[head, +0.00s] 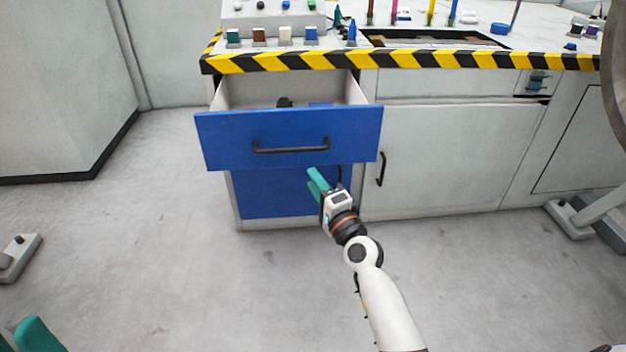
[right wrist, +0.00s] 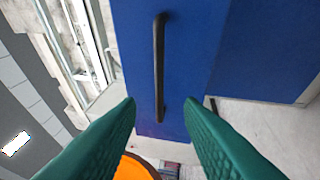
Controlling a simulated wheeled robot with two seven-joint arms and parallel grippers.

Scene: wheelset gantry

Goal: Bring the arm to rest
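My right arm reaches up from the bottom of the head view. Its gripper (head: 318,180), with green fingers, is in front of the blue cabinet, just below the pulled-out drawer. In the right wrist view the two fingers of this gripper (right wrist: 162,102) stand apart with nothing between them. The black drawer handle (right wrist: 160,65) shows beyond the fingertips, apart from them. A green part of my left gripper (head: 38,334) shows at the bottom left corner of the head view; most of it is cut off.
The blue top drawer (head: 220,138) is open, with a dark object (head: 284,102) inside. The workbench (head: 420,62) has a yellow-and-black striped edge. A closed grey cabinet door (head: 450,155) is to the right. The floor (head: 150,250) in front is mostly clear.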

